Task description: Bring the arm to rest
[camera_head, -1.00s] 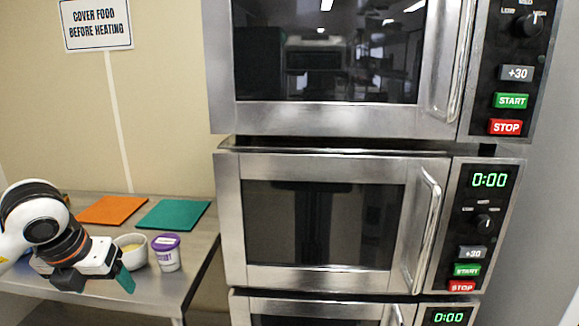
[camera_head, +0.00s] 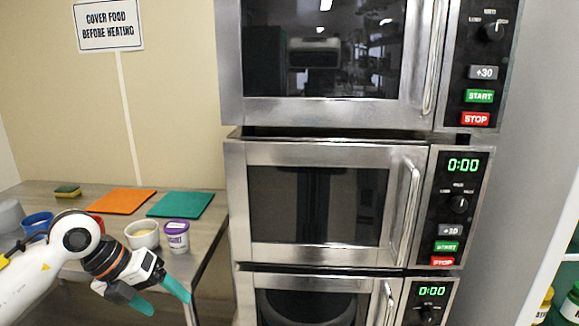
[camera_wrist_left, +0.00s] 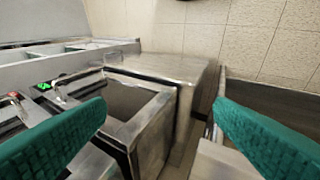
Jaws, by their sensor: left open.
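My left gripper (camera_head: 160,298) is at the lower left of the head view, in front of the steel table's front edge and below the bowl and cup. Its two green fingers are spread apart with nothing between them. The same fingers (camera_wrist_left: 160,125) frame the left wrist view, with a steel oven front and a tiled wall seen beyond the gap. My left arm (camera_head: 45,265) reaches in from the left edge. My right gripper is not in view.
Stacked steel microwaves (camera_head: 310,195) stand right of the table (camera_head: 203,222). On the table are a white bowl (camera_head: 142,242), a purple-lidded cup (camera_head: 176,240), an orange mat (camera_head: 122,201), a green mat (camera_head: 180,204), a blue cup (camera_head: 38,224) and a sponge (camera_head: 67,191). Shelved bottles stand at far right.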

